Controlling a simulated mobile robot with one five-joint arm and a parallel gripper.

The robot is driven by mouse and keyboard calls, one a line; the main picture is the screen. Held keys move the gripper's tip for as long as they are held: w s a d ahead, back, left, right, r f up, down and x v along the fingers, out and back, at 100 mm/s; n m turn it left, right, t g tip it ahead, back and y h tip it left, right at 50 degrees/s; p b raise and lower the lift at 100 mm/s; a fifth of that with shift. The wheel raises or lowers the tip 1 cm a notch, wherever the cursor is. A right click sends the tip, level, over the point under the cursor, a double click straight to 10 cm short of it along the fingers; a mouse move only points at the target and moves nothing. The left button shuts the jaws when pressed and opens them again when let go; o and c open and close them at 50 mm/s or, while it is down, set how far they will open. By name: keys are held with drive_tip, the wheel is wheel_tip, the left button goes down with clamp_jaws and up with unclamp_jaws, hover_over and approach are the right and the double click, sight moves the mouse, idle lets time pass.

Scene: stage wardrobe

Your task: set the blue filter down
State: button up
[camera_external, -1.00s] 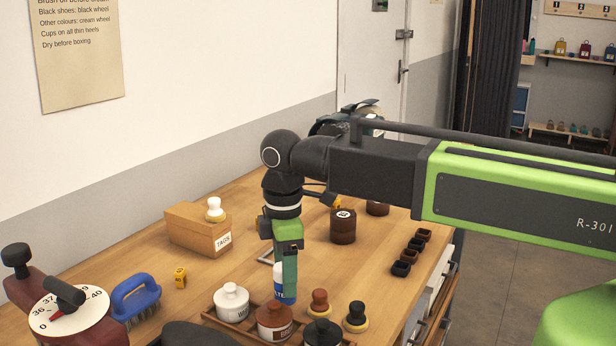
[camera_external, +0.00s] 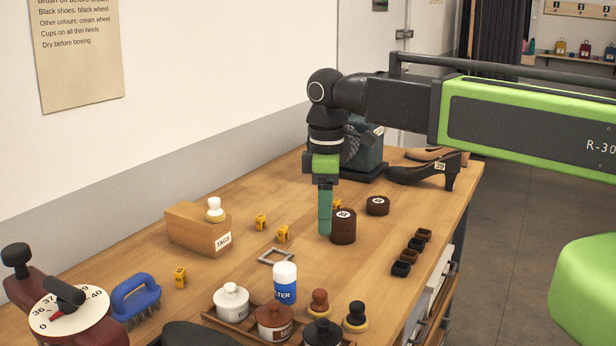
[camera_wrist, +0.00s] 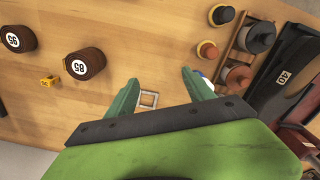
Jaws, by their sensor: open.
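The blue filter (camera_external: 285,284) is a blue and white cylinder with a white cap. It stands upright on the wooden table, just behind the tray of pots, in the external view. In the wrist view it is mostly hidden behind a finger. My gripper (camera_external: 325,232) is apart from it, farther back on the table, beside a dark brown round block (camera_external: 343,228). In the wrist view my gripper (camera_wrist: 155,88) has its two green fingers spread with nothing between them.
A grey square frame (camera_external: 276,257) lies behind the filter. A wooden tray (camera_external: 246,330) holds pots in front. Yellow number tags (camera_external: 261,222), a tags box (camera_external: 186,228), a blue brush (camera_external: 135,298) and small dark cups (camera_external: 401,269) stand around. A black shoe (camera_external: 425,175) is at the back.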

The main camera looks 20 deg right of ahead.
drive_tip(key=w+d+m, duration=0.3)
drive_tip(key=d+m, duration=1.1)
drive_tip(key=d, duration=2.2)
drive_tip(key=shift+w+d, duration=0.15)
drive_tip(key=shift+d, duration=0.1)
wheel_tip(320, 180, down, 4)
drive_tip(key=b, duration=0.3)
drive_tip(key=shift+r+b, duration=0.15)
drive_tip(key=shift+b, duration=0.2)
